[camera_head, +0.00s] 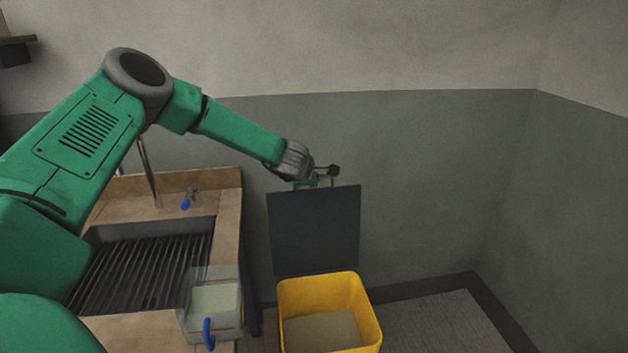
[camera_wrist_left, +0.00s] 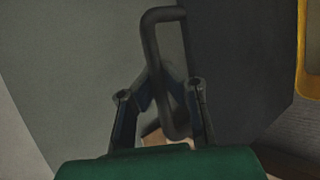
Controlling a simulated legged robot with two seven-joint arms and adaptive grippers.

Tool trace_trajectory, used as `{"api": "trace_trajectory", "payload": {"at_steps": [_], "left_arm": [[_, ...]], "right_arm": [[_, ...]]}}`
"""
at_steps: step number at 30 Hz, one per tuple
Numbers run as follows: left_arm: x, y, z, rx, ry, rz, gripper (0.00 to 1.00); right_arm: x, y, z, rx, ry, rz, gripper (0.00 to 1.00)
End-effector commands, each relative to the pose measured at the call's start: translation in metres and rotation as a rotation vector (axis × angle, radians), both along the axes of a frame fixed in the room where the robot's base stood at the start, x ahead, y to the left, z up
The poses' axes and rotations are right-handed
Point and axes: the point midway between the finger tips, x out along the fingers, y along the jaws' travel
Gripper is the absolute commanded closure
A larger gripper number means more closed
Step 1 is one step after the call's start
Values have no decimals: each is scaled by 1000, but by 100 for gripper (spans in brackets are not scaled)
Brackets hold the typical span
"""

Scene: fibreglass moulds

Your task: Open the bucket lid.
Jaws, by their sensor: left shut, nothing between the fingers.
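The yellow bucket (camera_head: 369,312) stands on the floor, open at the top. Its dark lid (camera_head: 315,232) stands upright at the bucket's back edge, tilted fully up. The lid also shows in the left wrist view (camera_wrist_left: 240,60), with its dark loop handle (camera_wrist_left: 151,45) standing off it. My left gripper (camera_head: 318,176) is at the lid's top edge, by the handle. My right gripper is out of view.
A sink counter (camera_head: 229,215) with a dark ribbed basin stands left of the bucket. A clear container (camera_head: 212,306) with a blue handle is on its front corner. A grey wall is close behind the lid. The floor right of the bucket is clear.

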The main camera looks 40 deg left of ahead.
Motion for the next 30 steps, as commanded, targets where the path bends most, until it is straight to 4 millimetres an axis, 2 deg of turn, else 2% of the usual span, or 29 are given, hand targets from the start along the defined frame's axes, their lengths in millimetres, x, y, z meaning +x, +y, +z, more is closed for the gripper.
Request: {"api": "trace_trajectory", "payload": {"at_steps": [1, 2, 3, 14, 17, 30], "left_arm": [[3, 1, 7, 1, -12, 1, 83], [3, 1, 6, 1, -12, 1, 72], [3, 1, 6, 1, -10, 1, 69], [0, 3, 3, -3, -4, 2, 69], [-7, 0, 10, -4, -5, -1, 69], [-67, -25, 65, -2, -7, 0, 69]], "right_arm": [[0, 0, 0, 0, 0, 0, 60], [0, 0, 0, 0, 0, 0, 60], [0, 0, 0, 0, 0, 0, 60], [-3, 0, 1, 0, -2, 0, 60], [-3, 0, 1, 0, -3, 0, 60], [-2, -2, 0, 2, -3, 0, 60]]}}
